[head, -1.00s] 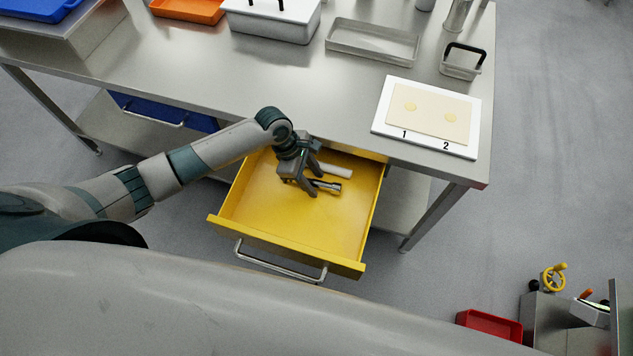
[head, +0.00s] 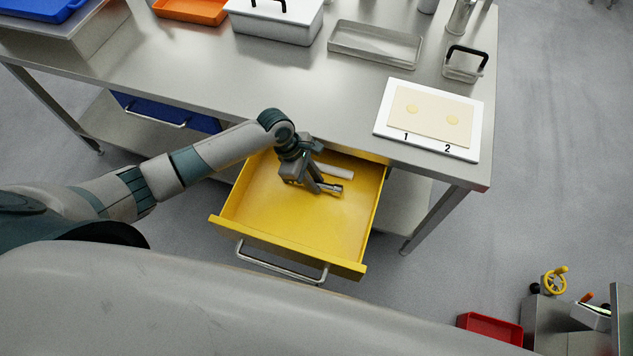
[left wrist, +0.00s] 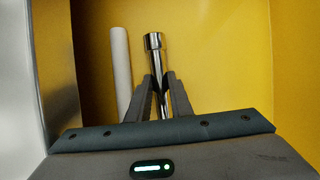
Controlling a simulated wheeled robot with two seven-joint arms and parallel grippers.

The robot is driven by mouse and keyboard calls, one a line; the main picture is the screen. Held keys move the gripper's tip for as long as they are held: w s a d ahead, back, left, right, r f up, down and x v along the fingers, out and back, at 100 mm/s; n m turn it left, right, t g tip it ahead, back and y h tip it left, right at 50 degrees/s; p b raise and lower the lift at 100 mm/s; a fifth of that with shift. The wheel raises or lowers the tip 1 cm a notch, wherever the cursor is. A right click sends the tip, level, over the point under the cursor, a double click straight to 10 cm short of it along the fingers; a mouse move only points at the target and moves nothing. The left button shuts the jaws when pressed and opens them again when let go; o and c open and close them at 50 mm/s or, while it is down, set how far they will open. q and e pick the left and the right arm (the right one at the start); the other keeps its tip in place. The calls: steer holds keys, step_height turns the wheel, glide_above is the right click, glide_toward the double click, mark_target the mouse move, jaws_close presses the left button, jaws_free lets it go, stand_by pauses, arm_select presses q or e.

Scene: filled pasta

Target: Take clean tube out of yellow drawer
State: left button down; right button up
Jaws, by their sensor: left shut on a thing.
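The yellow drawer (head: 300,228) is pulled out below the steel table. Two slim things lie in it: a shiny metal tube (head: 333,189) with a wider end, and a plain whitish rod or tube (head: 335,172) beside it. My left gripper (head: 320,190) reaches down into the drawer and is shut on the metal tube. In the left wrist view the metal tube (left wrist: 153,43) stands between the two fingers, and the whitish one (left wrist: 121,60) lies just left of them, apart from the metal one. I cannot tell whether the metal tube is lifted. My right gripper is out of view.
The steel table's front edge (head: 245,112) overhangs the drawer's back. On the table are a numbered board (head: 382,132) with two pale discs, a shallow metal tray (head: 335,52), a white lidded box (head: 270,30) and an orange tray (head: 190,12). A blue drawer (head: 195,122) is to the left.

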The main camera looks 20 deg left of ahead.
mark_target(323, 185)
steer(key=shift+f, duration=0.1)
arm_select(q)
steer(key=shift+r, duration=0.35)
step_height(323, 185, up, 4)
steer(key=shift+s+f+b, duration=0.1)
steer(key=shift+b, duration=0.35)
steer(key=s+d+r, duration=0.2)
steer(key=s+r, duration=0.4)
steer(key=s, duration=0.5)
steer(key=shift+s+r, duration=0.2)
steer(key=shift+r, duration=0.15)
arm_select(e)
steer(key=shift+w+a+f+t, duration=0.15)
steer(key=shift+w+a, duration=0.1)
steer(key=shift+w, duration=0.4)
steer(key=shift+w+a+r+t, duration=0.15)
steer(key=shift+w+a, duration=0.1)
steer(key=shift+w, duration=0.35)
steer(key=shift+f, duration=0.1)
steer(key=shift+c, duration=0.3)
